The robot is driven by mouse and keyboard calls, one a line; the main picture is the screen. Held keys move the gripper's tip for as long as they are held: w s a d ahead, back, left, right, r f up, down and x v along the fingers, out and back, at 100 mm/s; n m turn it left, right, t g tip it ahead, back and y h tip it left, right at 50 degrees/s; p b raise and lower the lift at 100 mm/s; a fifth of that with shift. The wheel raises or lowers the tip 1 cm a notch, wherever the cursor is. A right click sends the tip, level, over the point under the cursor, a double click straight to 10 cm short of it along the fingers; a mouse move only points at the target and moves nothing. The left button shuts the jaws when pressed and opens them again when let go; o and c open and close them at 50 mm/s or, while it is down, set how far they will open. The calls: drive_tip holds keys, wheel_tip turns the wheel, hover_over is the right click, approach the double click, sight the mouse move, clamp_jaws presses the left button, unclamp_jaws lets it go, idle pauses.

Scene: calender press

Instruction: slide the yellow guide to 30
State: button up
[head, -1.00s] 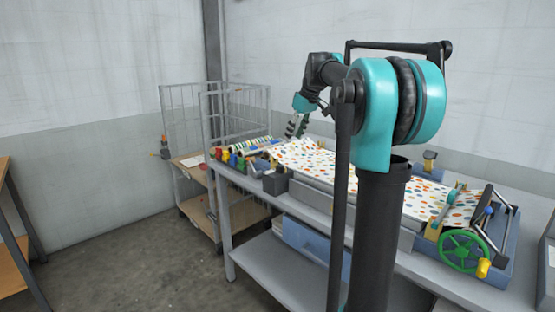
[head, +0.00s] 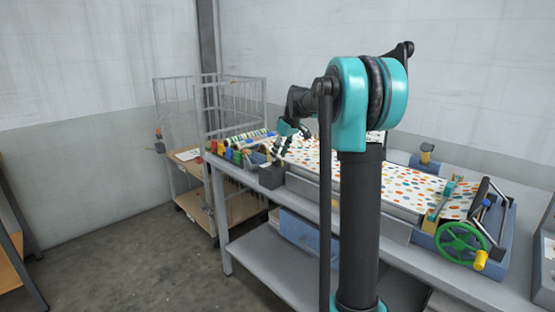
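The calender press stands at the right end of the bench, with a spotted sheet (head: 400,187) running into it. A small yellow piece (head: 430,222) sits at the press's near left side, beside the green handwheel (head: 461,245). I cannot tell for sure that it is the yellow guide, and no scale or number 30 is readable. My gripper (head: 281,148) is at the left part of the bench, well away from the press. It points down close to a dark grey box (head: 271,177). Its fingers are too small to show whether they are open or shut.
Several coloured items (head: 233,153) stand along the bench's left end. A wire cage trolley (head: 178,155) is behind to the left. A dark block (head: 426,155) stands behind the sheet. My arm column hides the middle of the bench. The floor at front left is clear.

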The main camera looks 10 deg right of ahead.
drive_tip(key=shift+x, duration=1.45)
clamp_jaws()
